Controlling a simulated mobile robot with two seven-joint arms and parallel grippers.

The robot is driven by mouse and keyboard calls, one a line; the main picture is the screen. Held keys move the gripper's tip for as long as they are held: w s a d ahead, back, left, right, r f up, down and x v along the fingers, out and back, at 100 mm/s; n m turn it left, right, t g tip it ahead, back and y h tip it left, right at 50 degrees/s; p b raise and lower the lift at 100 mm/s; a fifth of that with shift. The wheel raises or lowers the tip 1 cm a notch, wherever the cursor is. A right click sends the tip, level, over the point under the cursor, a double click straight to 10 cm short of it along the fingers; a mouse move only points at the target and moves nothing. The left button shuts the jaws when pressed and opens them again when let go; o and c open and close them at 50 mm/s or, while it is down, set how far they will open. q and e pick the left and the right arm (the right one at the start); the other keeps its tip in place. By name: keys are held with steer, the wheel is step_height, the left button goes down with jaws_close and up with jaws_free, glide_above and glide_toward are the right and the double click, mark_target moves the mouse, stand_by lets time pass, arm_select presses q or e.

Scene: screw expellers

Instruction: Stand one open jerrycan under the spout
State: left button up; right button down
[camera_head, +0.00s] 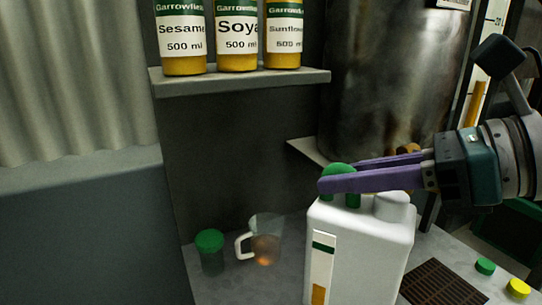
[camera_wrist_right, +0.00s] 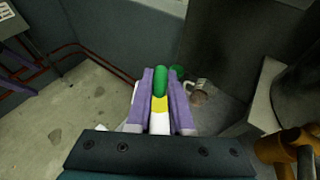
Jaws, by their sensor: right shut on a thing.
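A white jerrycan (camera_head: 352,250) with a striped label stands upright at lower centre right in the head view. Its base is out of frame, so I cannot tell whether it touches the counter. My right gripper (camera_head: 338,179) is shut on a green handle-like part (camera_head: 338,170) at its top. In the right wrist view, green, yellow and white show between the purple fingers (camera_wrist_right: 161,90). A pale neck (camera_head: 394,206) stands at the can's right, its opening not clear. A brass spout (camera_head: 407,149) shows below the steel tank, partly behind my gripper. Purple shapes at the wrist view's left edge may be my left gripper.
A glass jug (camera_head: 266,241) and a green-lidded jar (camera_head: 210,252) stand left of the jerrycan. A dark drain grate (camera_head: 445,291), a green cap (camera_head: 485,266) and a yellow cap (camera_head: 518,288) lie to the right. Oil bottles stand on a shelf (camera_head: 240,83) above.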

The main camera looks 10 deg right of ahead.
step_height(320, 180, up, 7)
steer(key=p, duration=0.5)
steer(key=shift+f, duration=0.1)
steer(key=shift+a, duration=0.2)
steer(key=s+a+r+n+g+y, duration=0.2)
steer(key=s+a+r+n+g, duration=0.35)
steer(key=r, duration=0.65)
steer(key=s+d+m+t+h+p, duration=0.15)
steer(key=s+d+m+t, duration=0.4)
steer(key=d, duration=0.65)
step_height(320, 180, up, 34)
steer(key=p, duration=3.8)
steer(key=shift+w+a+f, duration=0.15)
steer(key=shift+a+f, duration=0.05)
steer(key=shift+a, duration=0.05)
